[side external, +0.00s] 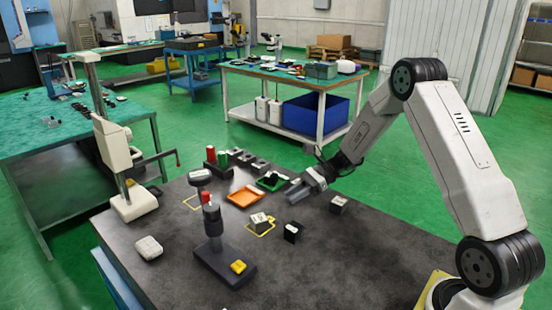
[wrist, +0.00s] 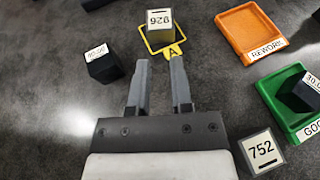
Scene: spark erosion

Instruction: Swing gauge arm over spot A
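A white column stand (side external: 133,203) stands at the left of the dark table in the side view. A thin dark arm (side external: 155,160) reaches right from its head, with a reddish tip; it looks like the gauge arm, but I cannot be sure. Spot A is a yellow outlined square (wrist: 146,42) with an A tag, right of the stand. A pale block marked 926 (wrist: 159,22) sits on it; the block also shows in the side view (side external: 259,220). My gripper (wrist: 160,62) is open and empty, its fingers pointing towards spot A. In the side view my gripper (side external: 293,192) is above the table.
A black block (wrist: 103,64) and a block marked 752 (wrist: 261,151) flank my gripper. An orange REWORK tray (wrist: 228,37) and a green tray (wrist: 285,113) holding a dark block lie right. A dark post with a red top (side external: 212,225) stands at the table's front.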

